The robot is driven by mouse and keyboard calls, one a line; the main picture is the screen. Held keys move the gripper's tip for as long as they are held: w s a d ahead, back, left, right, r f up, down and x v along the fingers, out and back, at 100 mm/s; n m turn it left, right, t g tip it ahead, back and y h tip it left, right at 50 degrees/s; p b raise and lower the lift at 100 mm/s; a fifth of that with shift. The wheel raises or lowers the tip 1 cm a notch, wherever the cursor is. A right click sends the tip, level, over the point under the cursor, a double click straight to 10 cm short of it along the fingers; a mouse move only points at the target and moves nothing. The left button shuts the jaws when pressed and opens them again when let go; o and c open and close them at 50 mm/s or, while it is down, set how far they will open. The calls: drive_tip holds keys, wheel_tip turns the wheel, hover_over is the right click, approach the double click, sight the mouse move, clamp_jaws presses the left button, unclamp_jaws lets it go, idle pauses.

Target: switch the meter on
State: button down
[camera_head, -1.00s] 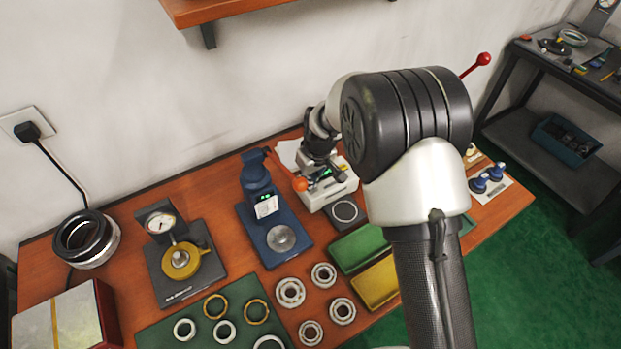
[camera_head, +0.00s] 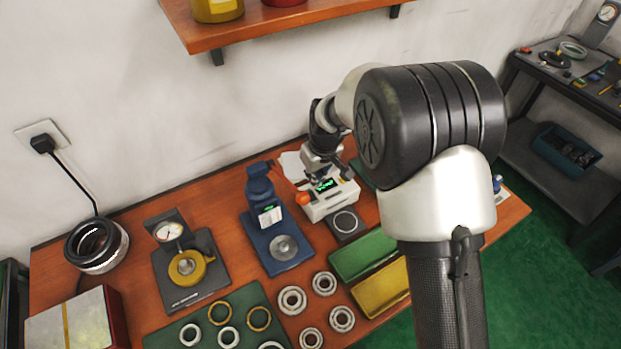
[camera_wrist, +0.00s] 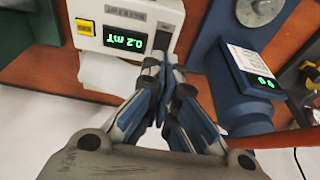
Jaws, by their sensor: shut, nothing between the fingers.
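The meter is a white box (camera_head: 338,205) on the table. Its display (camera_wrist: 125,40) is lit green and reads 0.2 mT in the wrist view, upside down. A yellow button (camera_wrist: 85,27) sits left of the display there, and a dark strip shows on the right side of the face. My gripper (camera_wrist: 166,72) is shut and empty, its fingertips at the meter's edge right of the display. I cannot tell whether they touch it. In the head view my gripper (camera_head: 322,166) is over the meter's back part, partly hidden by my arm.
A blue instrument (camera_head: 262,208) with its own small display stands close left of the meter. An orange knob (camera_head: 303,198) is at the meter's left side. A dark square pad (camera_head: 345,224) and green and yellow trays (camera_head: 362,254) lie in front. A shelf (camera_head: 290,28) hangs above.

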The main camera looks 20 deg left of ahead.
drive_tip(key=s+d+p+v, duration=0.1)
drive_tip(key=v, duration=0.5)
drive_tip(key=shift+f, duration=0.15)
drive_tip(key=shift+d, duration=0.1)
drive_tip(key=s+d+r+m+t, duration=0.1)
drive_tip(key=s+d+r+m, duration=0.15)
drive_tip(key=d+r, duration=0.55)
drive_tip(key=s+d+r+m, duration=0.2)
drive_tip(key=s+d+r, duration=0.2)
drive_tip(key=d+r, duration=0.3)
drive_tip(key=s+d+r+m+t+h, duration=0.1)
drive_tip(key=s+d+r+m, duration=0.1)
drive_tip(key=s+d, duration=0.5)
drive_tip(key=s+d+r+m+h, duration=0.1)
drive_tip(key=s+d+m, duration=0.2)
drive_tip(key=s+d, duration=0.4)
drive_tip(key=s, duration=0.5)
drive_tip(key=shift+s+r+t, duration=0.2)
drive_tip(key=shift+r+t, duration=0.2)
